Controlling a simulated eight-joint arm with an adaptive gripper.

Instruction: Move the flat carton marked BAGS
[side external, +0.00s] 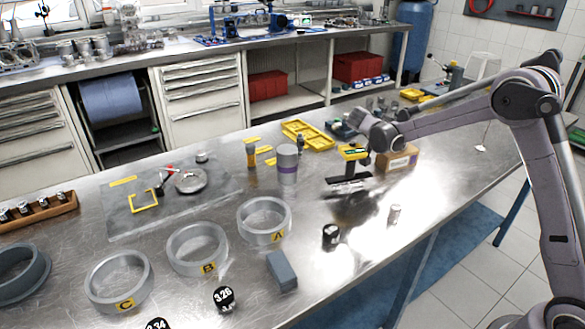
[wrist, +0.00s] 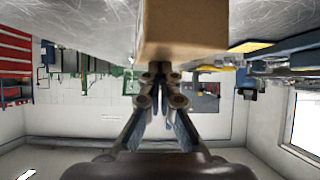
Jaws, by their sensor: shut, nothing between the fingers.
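The flat brown carton (side external: 398,159) lies on the steel bench toward its right end, with a label on its near side too small to read. In the wrist view, which looks upside down, the carton (wrist: 186,28) fills the top middle, close to the fingertips and on the bench side of them. My gripper (wrist: 160,78) is shut and empty, its fingers converging to a point apart from the carton. In the side view my gripper (side external: 378,134) is above the bench, just left of and above the carton; its fingertips are hard to make out there.
A yellow and black item (side external: 353,153) above a dark flat piece stands just left of the carton.

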